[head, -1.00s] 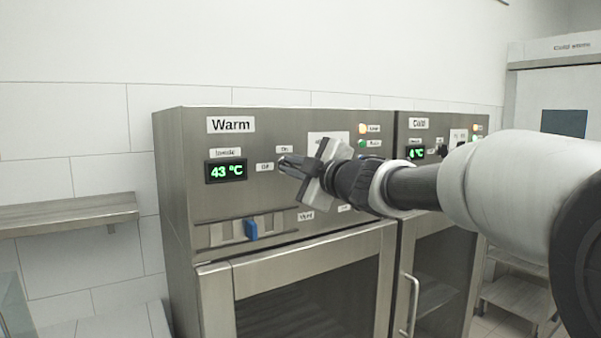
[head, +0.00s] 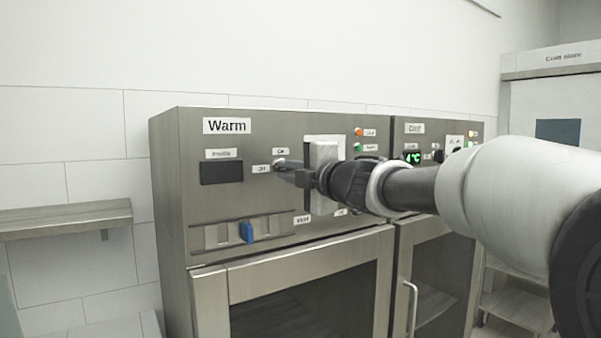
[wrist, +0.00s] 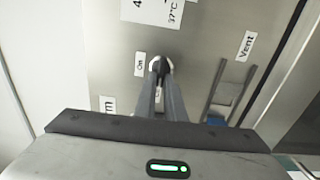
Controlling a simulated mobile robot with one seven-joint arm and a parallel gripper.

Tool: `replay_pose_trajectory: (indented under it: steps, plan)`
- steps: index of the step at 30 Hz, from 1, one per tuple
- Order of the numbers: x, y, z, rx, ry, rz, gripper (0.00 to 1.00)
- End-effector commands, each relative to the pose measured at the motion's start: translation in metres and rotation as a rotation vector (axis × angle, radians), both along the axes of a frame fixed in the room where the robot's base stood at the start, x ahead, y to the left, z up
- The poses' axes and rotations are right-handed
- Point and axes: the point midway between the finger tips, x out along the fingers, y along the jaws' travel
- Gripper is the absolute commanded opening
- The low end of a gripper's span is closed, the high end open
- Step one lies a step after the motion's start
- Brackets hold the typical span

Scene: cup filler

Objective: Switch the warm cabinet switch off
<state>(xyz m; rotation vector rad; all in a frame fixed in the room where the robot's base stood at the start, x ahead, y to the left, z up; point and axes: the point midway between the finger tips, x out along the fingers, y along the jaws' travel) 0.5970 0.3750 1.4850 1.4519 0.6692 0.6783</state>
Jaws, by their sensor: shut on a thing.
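The warm cabinet (head: 185,190) has a dark, blank display (head: 221,171) under its "Warm" label. The rotary switch knob (wrist: 161,64) sits at my fingertips, with the "On" label (wrist: 139,64) beside it. The "Off" label (head: 262,169) is left of the fingertips in the head view and partly hidden between the fingers in the wrist view. My gripper (head: 284,165) is shut on the knob; its fingers (wrist: 160,88) hide most of it.
A blue slider (head: 247,232) sits in the vent slot below. The cold cabinet (head: 440,160) adjoins on the right, its display (head: 412,157) lit at 4 °C. A shelf (head: 65,218) is on the left wall. Cabinet doors below are shut.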

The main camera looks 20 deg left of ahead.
Motion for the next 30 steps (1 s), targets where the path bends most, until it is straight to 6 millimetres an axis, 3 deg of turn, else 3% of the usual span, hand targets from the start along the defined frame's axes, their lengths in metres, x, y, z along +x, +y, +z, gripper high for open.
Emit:
replay_pose_trajectory:
  steps: [10,11,14,23,30]
  plan:
    - [0.0,0.0,-0.001,-0.005,-0.003,0.0,0.0]
    - [0.0,0.0,-0.001,-0.005,-0.003,0.0,0.14]
    - [0.0,0.0,-0.001,-0.004,-0.002,0.0,0.28]
    - [-0.001,-0.001,0.0,-0.003,-0.002,0.0,0.28]
    - [-0.021,-0.025,0.0,-0.003,-0.003,-0.003,0.28]
